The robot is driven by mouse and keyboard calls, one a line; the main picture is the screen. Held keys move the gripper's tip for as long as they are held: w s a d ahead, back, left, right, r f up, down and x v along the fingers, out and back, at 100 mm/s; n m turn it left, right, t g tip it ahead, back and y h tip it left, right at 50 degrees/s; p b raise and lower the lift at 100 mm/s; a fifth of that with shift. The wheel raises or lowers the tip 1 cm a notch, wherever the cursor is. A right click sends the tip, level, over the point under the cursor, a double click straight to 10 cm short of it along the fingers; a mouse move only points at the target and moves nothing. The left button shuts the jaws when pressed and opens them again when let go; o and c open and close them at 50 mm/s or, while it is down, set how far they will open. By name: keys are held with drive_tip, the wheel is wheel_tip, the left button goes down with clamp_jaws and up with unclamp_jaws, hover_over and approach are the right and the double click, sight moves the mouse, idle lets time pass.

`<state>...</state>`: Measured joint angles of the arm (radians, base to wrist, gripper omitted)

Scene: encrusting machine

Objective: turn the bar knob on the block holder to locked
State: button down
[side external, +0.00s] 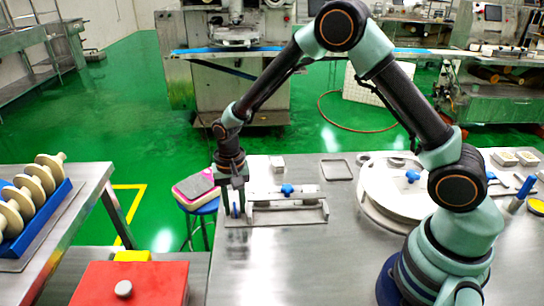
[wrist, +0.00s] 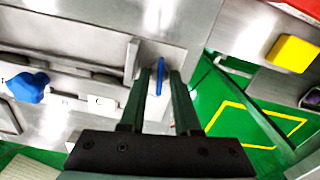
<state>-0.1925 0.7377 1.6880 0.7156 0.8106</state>
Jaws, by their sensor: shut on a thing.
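The block holder (side external: 290,213) lies on the steel table in the side external view, a flat plate with low rails. A blue lobed knob (side external: 287,190) sits along its middle and also shows at the left of the wrist view (wrist: 27,87). The narrow blue bar knob (wrist: 160,82) is at the holder's end, beside an upright grey plate (wrist: 131,60). My gripper (wrist: 163,72) has its two dark fingers on either side of the bar knob and is shut on it. In the side external view my gripper (side external: 236,204) points down at the holder's left end. Any lock marking is not readable.
A round white fixture (side external: 372,180) with another blue knob stands to the right. A stool with a pink-topped pad (side external: 195,187) is beyond the table's left edge. A red box (side external: 145,285) and a yellow block (wrist: 291,53) are off to the side.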

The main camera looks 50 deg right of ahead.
sight(235, 207)
drive_tip(key=shift+m, duration=0.9)
drive_tip(key=c, duration=0.6)
unclamp_jaws()
wheel_tip(235, 207, up, 12)
drive_tip(key=shift+r, duration=0.1)
